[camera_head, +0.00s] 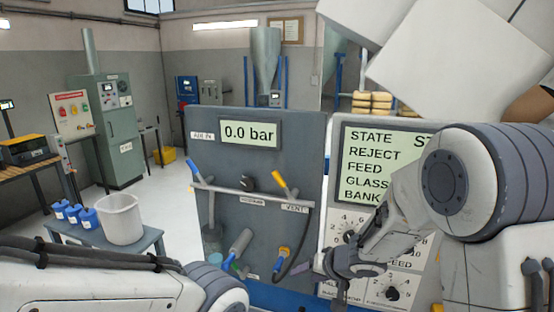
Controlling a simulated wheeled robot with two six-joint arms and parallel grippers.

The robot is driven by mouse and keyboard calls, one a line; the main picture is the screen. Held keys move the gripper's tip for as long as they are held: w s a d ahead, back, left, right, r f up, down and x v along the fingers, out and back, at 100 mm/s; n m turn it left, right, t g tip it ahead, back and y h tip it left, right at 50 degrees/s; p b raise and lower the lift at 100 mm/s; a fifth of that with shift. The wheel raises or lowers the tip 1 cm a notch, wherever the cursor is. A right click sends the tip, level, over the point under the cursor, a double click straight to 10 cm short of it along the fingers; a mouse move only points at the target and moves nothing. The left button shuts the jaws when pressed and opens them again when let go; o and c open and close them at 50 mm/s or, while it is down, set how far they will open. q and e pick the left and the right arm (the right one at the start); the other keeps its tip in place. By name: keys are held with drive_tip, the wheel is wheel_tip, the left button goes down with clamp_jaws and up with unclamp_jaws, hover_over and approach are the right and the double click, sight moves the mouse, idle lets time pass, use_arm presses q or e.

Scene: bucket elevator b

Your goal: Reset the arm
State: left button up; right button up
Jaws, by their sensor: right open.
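My right arm comes in from the right, large and close, and covers part of the white control panel (336,205). My right gripper (303,262) is open at the lower middle, in front of the lower right part of the grey panel. I see nothing between its fingers. It is close to the hose by the yellow fitting, but I cannot tell whether they touch. My left arm crosses the lower left corner; its gripper is not visible in this view.
The grey panel (262,165) reads 0.0 bar and carries a blue-handled valve (196,171), a yellow-handled valve (281,181) and a grey cylinder (240,243). A white bucket (121,220) and blue containers (75,214) stand on a low table at left.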

drive_tip(key=s+a+f+n+g+h+b, duration=0.1)
drive_tip(key=s+b, duration=0.3)
drive_tip(key=s, duration=0.6)
drive_tip(key=s+a+f+n+g+h+b, duration=0.1)
drive_tip(key=s+f+n+g+b, duration=0.2)
drive_tip(key=s, duration=0.7)
drive_tip(key=s+a+f+n+g+h+b, duration=0.1)
drive_tip(key=s+f+n+b, duration=0.3)
drive_tip(key=s, duration=0.6)
drive_tip(key=shift+s+g+h+b, duration=0.25)
drive_tip(key=shift+g+h+b, duration=0.15)
drive_tip(key=shift+g+b, duration=0.35)
